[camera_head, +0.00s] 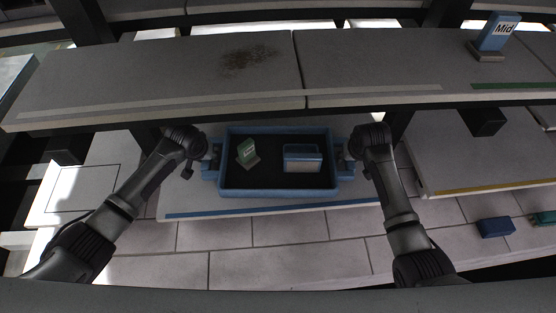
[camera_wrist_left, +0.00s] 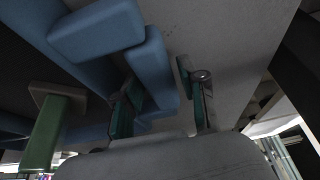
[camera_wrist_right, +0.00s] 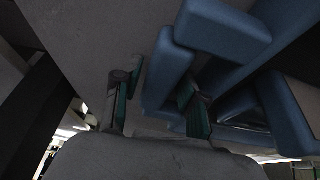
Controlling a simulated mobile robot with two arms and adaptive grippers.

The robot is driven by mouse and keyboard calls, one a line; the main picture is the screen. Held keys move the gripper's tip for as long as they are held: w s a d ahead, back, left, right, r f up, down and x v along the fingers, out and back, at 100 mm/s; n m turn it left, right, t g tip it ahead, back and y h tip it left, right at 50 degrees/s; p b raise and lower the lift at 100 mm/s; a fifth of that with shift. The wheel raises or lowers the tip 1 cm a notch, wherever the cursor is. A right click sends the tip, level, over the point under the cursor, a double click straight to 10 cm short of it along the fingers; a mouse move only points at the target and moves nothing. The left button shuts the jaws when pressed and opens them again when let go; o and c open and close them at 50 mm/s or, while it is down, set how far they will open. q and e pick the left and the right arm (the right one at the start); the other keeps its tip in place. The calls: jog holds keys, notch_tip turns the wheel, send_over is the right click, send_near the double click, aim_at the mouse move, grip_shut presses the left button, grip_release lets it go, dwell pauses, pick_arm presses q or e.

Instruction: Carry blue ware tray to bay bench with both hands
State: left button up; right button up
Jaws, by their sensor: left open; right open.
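The blue ware tray (camera_head: 277,192) lies on a lower grey shelf with a blue front stripe. It holds a small green sign (camera_head: 246,152) and a blue box-like block (camera_head: 302,158). My left gripper (camera_head: 212,162) is at the tray's left handle. In the left wrist view its open fingers (camera_wrist_left: 160,100) stand on either side of the blue handle (camera_wrist_left: 150,75). My right gripper (camera_head: 344,162) is at the right handle. In the right wrist view its open fingers (camera_wrist_right: 155,100) straddle that handle (camera_wrist_right: 166,70). Whether the fingers touch the handles is not clear.
A long upper shelf (camera_head: 180,70) crosses above and beyond the tray, with a blue "Mid" sign (camera_head: 497,34) on it. At right are another shelf with a yellow stripe (camera_head: 490,188), a dark blue block (camera_head: 495,227) and a green block (camera_head: 543,219). Tiled floor (camera_head: 280,233) shows in front.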

pick_arm(q)
jog(key=shift+w+f, duration=0.1)
jog(key=shift+f, duration=0.05)
pick_arm(e)
jog(key=shift+f, duration=0.15)
pick_arm(q)
grip_shut()
pick_arm(e)
grip_shut()
pick_arm(q)
jog(key=shift+r, duration=0.2)
pick_arm(e)
jog(key=shift+w+r, duration=0.15)
jog(key=shift+r, duration=0.05)
